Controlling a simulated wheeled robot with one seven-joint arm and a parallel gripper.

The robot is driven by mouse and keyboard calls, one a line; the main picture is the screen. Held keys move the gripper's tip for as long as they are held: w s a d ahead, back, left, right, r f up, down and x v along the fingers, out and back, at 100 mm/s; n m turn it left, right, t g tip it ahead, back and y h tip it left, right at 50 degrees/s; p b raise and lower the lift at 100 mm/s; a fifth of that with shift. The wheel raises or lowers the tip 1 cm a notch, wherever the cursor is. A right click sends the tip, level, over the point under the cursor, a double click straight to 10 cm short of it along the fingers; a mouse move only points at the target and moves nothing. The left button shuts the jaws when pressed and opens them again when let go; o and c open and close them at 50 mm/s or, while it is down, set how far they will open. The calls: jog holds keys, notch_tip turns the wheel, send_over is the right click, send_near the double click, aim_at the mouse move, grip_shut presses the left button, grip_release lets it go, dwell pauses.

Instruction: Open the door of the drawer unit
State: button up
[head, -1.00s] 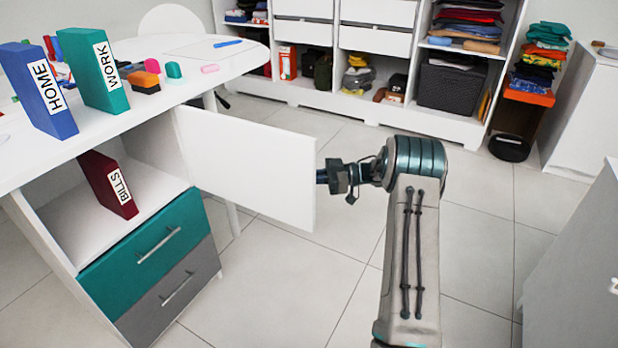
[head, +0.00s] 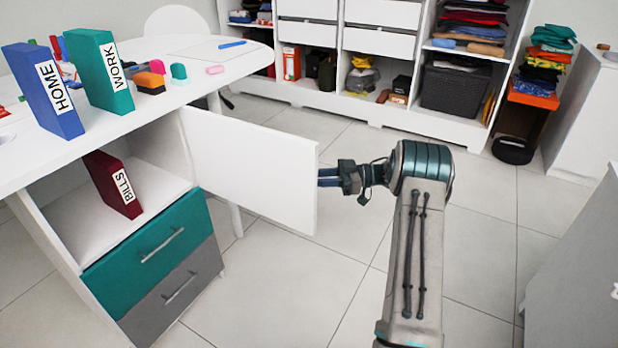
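The drawer unit (head: 70,268) stands under the white desk at the left of the head view. Its white door (head: 250,170) is swung wide open on the right side, and the inside shelf with a dark red BILLS binder (head: 112,184) shows. Below are a teal drawer (head: 145,250) and a grey drawer (head: 175,298), both closed. My gripper (head: 328,178) is at the door's free edge, at its right. Two fingers show apart with a gap between them. The fingertips are at or behind the door's edge, so contact cannot be told.
On the desk stand a blue HOME binder (head: 42,92) and a teal WORK binder (head: 98,72). A wardrobe (head: 375,113) with clothes and boxes lines the back. A grey cabinet (head: 575,265) is at the right. The floor (head: 300,290) between is clear.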

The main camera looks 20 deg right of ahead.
jog(key=s+d+p, duration=0.1)
jog(key=s+d, duration=0.1)
jog(key=d, duration=0.8)
jog(key=shift+d, duration=0.25)
jog(key=shift+w, duration=0.1)
